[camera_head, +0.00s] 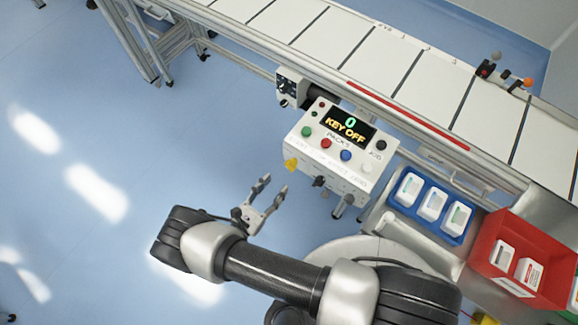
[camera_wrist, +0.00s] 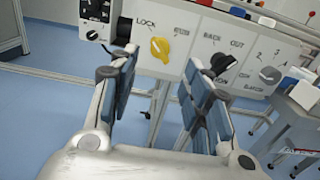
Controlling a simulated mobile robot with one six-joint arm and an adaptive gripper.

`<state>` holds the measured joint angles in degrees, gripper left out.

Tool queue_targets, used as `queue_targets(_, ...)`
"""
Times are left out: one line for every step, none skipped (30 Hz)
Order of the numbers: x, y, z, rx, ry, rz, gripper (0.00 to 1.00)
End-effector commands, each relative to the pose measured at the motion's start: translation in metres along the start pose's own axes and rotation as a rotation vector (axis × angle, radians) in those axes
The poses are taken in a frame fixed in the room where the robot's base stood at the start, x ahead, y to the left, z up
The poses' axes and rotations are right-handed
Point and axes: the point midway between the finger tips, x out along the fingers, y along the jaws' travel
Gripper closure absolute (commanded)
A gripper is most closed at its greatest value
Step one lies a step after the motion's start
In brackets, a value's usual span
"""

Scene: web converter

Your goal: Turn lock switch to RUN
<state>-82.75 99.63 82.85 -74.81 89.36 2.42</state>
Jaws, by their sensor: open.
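The lock switch (camera_wrist: 160,48) is a yellow rotary knob on the front face of the control box, beside the printed word LOCK in the wrist view. It shows in the head view (camera_head: 291,165) at the box's lower left corner. The control box (camera_head: 304,146) has a display reading "0 KEY OFF". My gripper (camera_head: 275,183) is open and empty, to the left of and below the yellow knob in the head view. In the wrist view the open fingers (camera_wrist: 163,82) stand either side of the knob's column, apart from it. The small lettering right of the knob is blurred.
A black knob (camera_wrist: 222,62) and a grey knob (camera_wrist: 269,75) sit right of the yellow one. The conveyor (camera_head: 345,47) runs behind the box. A blue tray (camera_head: 401,217) and a red bin (camera_head: 485,262) stand at right.

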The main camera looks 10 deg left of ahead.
Motion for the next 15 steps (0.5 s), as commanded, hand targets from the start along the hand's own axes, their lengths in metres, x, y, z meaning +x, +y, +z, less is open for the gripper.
queue_targets(0.013, -0.001, 0.000, -0.002, 0.000, -0.006, 0.56)
queue_targets(0.020, -0.002, 0.000, -0.002, 0.000, -0.007, 0.56)
queue_targets(0.029, -0.002, 0.000, -0.002, 0.000, -0.007, 0.56)
queue_targets(0.035, -0.002, -0.001, -0.002, 0.000, -0.006, 0.56)
queue_targets(0.041, -0.002, -0.001, -0.001, 0.000, -0.007, 0.56)
queue_targets(0.048, -0.001, -0.001, -0.001, 0.000, -0.006, 0.56)
queue_targets(0.054, -0.002, -0.001, -0.001, 0.000, -0.006, 0.56)
queue_targets(0.059, -0.002, -0.001, -0.001, 0.000, -0.005, 0.56)
queue_targets(0.065, -0.002, -0.001, -0.002, 0.001, -0.005, 0.56)
queue_targets(0.069, -0.001, -0.001, -0.001, 0.001, -0.004, 0.56)
queue_targets(0.073, -0.001, -0.001, -0.001, 0.000, -0.005, 0.56)
queue_targets(0.077, -0.001, -0.001, -0.001, 0.001, -0.003, 0.56)
queue_targets(0.080, -0.001, 0.000, -0.001, 0.000, -0.003, 0.56)
queue_targets(0.082, -0.001, 0.000, -0.001, 0.000, -0.004, 0.56)
queue_targets(0.085, -0.001, 0.000, 0.000, 0.000, -0.002, 0.56)
